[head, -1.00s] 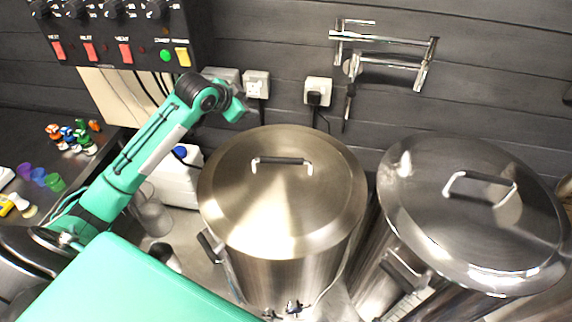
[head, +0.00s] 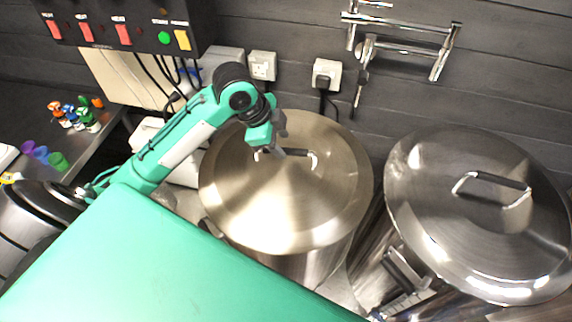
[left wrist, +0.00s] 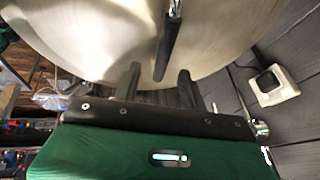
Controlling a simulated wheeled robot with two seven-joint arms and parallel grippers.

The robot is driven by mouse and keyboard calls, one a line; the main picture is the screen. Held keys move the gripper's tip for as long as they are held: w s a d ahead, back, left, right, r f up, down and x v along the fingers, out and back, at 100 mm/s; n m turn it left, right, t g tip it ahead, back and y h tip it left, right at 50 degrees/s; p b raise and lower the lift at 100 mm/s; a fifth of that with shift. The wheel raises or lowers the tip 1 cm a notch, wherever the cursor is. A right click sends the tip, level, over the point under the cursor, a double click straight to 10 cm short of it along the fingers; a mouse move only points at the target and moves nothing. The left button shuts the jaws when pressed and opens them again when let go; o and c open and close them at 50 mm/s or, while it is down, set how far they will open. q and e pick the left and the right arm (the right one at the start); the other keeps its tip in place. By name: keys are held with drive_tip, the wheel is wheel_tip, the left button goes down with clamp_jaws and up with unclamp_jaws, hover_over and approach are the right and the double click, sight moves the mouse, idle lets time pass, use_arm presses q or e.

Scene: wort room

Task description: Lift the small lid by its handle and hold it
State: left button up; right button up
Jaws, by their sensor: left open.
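The small lid (head: 275,212) is a round steel cover lying on the left pot, with a dark-gripped bar handle (head: 302,153) near its middle. My left gripper (head: 276,151) is over this lid, at the left part of the handle, and hides some of it. In the left wrist view, the open fingers (left wrist: 160,77) point toward the lid (left wrist: 85,35). The dark handle (left wrist: 169,45) shows just beyond the fingertips, lined up with the gap between them; it does not look gripped. My right gripper is in neither view.
A second pot with a larger-looking shiny lid (head: 470,235) stands at the right. A control box (head: 120,25) hangs at the upper left. Wall sockets (head: 327,74) and a folding metal tap (head: 405,47) are behind the pots. Small coloured items (head: 80,115) lie at the far left.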

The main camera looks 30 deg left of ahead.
sight(285, 149)
use_arm(q)
drive_tip(key=shift+w+f, duration=0.1)
drive_tip(key=shift+f, duration=0.2)
drive_tip(key=shift+w+f+p, duration=0.15)
drive_tip(key=shift+f+p, duration=0.35)
drive_tip(key=shift+p, duration=0.05)
drive_tip(key=p+x, duration=0.1)
drive_tip(key=x, duration=0.2)
drive_tip(key=shift+w+a+f+p, duration=0.1)
drive_tip(key=shift+a+f+p, duration=0.1)
drive_tip(key=shift+p, duration=0.2)
drive_tip(key=shift+w+d+f, duration=0.1)
drive_tip(key=shift+w+f, duration=0.05)
drive_tip(key=shift+f, duration=0.35)
clamp_jaws()
drive_tip(key=shift+r, duration=0.1)
